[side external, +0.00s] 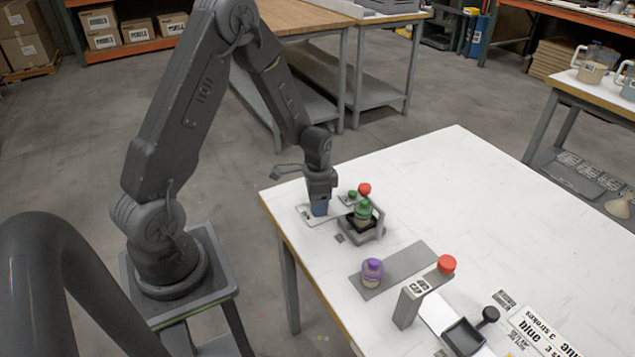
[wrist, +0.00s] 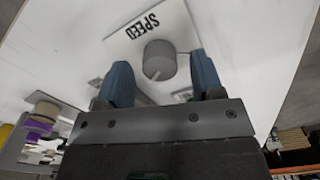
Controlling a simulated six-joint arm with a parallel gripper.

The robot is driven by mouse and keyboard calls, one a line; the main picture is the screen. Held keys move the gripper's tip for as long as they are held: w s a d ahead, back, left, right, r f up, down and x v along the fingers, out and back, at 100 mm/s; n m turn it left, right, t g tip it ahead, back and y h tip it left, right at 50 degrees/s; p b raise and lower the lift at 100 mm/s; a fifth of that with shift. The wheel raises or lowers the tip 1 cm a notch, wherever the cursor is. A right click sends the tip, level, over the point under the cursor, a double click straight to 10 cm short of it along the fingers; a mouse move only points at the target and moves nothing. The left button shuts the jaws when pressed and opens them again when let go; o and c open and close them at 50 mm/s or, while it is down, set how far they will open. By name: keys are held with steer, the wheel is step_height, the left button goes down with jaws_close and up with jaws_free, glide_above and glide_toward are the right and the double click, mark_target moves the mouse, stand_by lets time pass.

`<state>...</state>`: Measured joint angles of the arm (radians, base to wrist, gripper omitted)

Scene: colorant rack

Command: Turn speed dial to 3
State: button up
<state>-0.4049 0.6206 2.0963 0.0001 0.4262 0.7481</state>
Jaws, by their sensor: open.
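The speed dial (wrist: 159,60) is a grey round knob with a light pointer mark, on a pale plate (wrist: 172,22) lettered SPEED, in the wrist view. My gripper (wrist: 162,75) is open, with one blue finger on each side of the dial. Gaps show between the fingers and the knob. In the side view my gripper (side external: 320,209) points down over the plate (side external: 304,212) near the table's left corner, and hides the dial. The numbers around the dial cannot be read.
A grey device holding a green-capped bottle (side external: 363,210) stands just right of my gripper, with a red button (side external: 364,188) behind. The white table's right side (side external: 500,220) is clear.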

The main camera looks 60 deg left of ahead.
step_height(320, 180, up, 13)
stand_by(0.3)
steer(key=s+d+r+n+t, duration=0.4)
steer(key=s+d+r+t, duration=0.1)
steer(key=s+d+r, duration=1)
steer(key=shift+s+t, duration=0.15)
steer(key=shift+t, duration=0.15)
